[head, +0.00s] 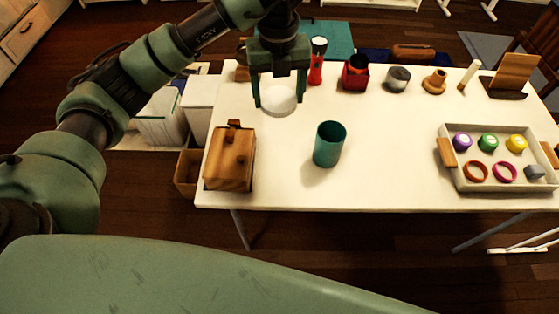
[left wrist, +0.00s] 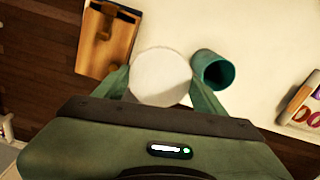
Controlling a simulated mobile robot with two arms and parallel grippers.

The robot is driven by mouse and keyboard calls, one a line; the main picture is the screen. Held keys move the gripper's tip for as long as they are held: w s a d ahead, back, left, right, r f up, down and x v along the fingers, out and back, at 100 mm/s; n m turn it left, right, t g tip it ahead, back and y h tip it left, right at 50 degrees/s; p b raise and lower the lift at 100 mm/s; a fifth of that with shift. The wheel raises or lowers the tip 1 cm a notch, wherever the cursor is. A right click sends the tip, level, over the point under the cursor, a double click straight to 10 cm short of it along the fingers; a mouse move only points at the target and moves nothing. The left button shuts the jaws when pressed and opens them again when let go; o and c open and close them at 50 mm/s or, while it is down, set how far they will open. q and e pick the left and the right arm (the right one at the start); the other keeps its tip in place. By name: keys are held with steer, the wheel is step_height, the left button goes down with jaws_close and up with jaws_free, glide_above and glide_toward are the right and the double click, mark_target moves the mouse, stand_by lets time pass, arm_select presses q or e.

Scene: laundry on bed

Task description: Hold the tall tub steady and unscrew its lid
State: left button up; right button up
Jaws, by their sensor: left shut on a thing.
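The tall tub (head: 329,146) is a teal cylinder standing upright on the white table, with its top open and dark inside. It also shows in the left wrist view (left wrist: 213,70). A round white lid (head: 279,101) is apart from the tub, behind and left of it in the head view. My left gripper (head: 279,96) is shut on this lid, a finger on each side; the lid fills the space between the fingers in the left wrist view (left wrist: 160,77). I cannot tell whether the lid touches the table. My right gripper is not in view.
A wooden box (head: 230,160) stands left of the tub. A white tray (head: 500,184) with colored lids and rings is at the right. A red flashlight (head: 316,68), a red box (head: 355,76) and a grey jar (head: 397,79) line the back. The table between tub and tray is clear.

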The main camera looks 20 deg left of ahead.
arm_select(q)
steer(key=f+n, duration=0.2)
steer(key=shift+w+n+b, duration=0.2)
steer(key=shift+n+b, duration=0.1)
steer(key=shift+n, duration=0.1)
steer(key=b, duration=0.1)
glide_above(280, 158)
step_height(280, 158, down, 14)
steer(key=shift+a+f, duration=0.1)
steer(key=shift+f, duration=0.15)
step_height(280, 158, down, 5)
steer(key=shift+f, duration=0.1)
steer(key=shift+f, duration=0.2)
steer(key=o, duration=1.5)
steer(key=shift+o, duration=0.2)
